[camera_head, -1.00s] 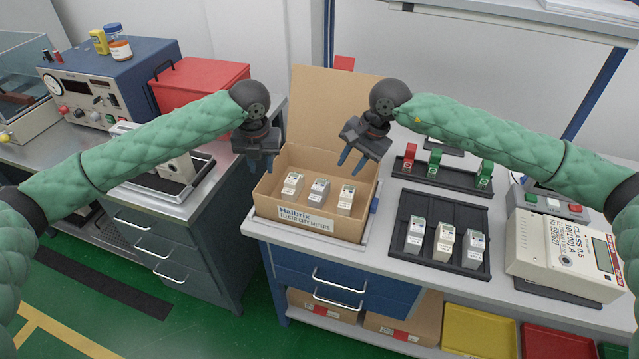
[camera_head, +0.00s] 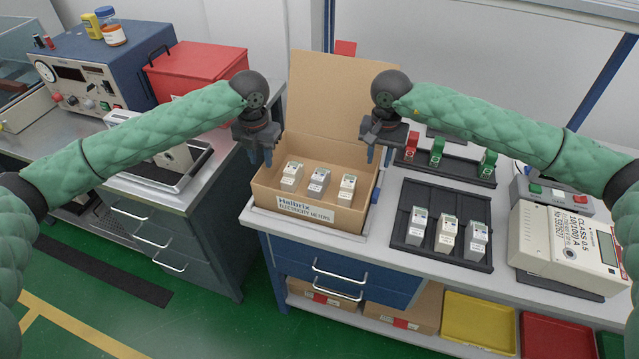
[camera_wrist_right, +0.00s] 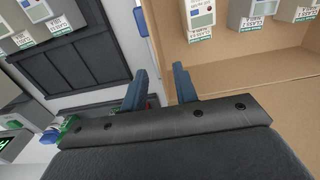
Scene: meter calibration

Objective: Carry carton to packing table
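The open cardboard carton (camera_head: 320,217) stands at the left end of the bench, its flap raised at the back and a Halbrix electricity meters label on its front. Three small meters (camera_head: 318,179) stand inside. My left gripper (camera_head: 261,157) points down at the carton's left wall, fingers apart. My right gripper (camera_head: 378,155) points down at the right wall, fingers apart. In the right wrist view its blue fingertips (camera_wrist_right: 158,88) lie either side of the carton's right wall (camera_wrist_right: 160,40); contact cannot be told. No packing table is identifiable.
A black tray (camera_head: 402,222) with three meters lies right of the carton. Behind it is a rack (camera_head: 460,173) with red and green pieces. A large meter (camera_head: 560,240) stands at right. A red box (camera_head: 195,68) and test instrument (camera_head: 100,75) occupy the left bench.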

